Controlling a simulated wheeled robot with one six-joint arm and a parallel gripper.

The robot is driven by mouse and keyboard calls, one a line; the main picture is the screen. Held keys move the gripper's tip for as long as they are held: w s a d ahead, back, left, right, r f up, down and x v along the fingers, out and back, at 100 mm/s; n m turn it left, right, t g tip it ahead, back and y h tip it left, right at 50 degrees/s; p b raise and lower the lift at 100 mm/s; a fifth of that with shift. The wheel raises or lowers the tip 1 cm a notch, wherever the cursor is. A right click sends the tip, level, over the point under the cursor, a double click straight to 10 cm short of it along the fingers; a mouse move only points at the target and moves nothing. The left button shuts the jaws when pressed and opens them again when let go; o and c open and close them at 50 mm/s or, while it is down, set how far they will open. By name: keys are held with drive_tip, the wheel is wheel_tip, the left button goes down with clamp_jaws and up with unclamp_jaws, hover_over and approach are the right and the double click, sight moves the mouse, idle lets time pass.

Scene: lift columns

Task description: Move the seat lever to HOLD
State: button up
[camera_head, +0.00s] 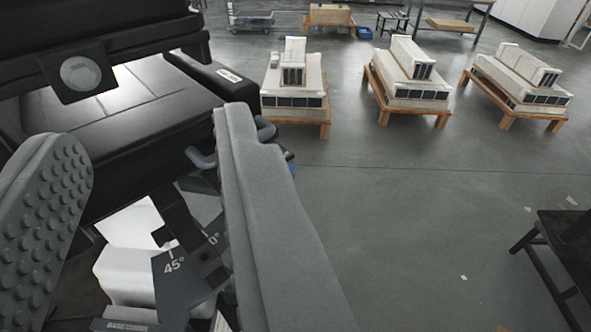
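My gripper (150,135) is open, with its studded left finger and smooth-sided right finger wide apart. I see nothing held between them. Behind and between the fingers is a black, padded, seat-like body (125,125). A short blue-grey curved handle (200,158) shows just left of the right finger; I cannot tell whether it is the seat lever. The right finger hides what lies behind it. A dark plate marked 45° (180,275) and another marked 0° (212,240) lie low between the fingers. No HOLD marking is readable.
A black block with a round grey disc (80,73) overhangs at upper left. Several white models on wooden stands (405,80) stand across the floor. A dark stool or table (565,240) is at the right edge.

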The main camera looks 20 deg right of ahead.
drive_tip(key=shift+o, duration=0.2)
drive_tip(key=shift+o, duration=0.7)
drive_tip(key=m+g+y, duration=0.5)
drive_tip(key=m+y, duration=0.8)
drive_tip(key=m, duration=1.3)
approach(294, 170)
drive_tip(key=x, duration=1.3)
clamp_jaws()
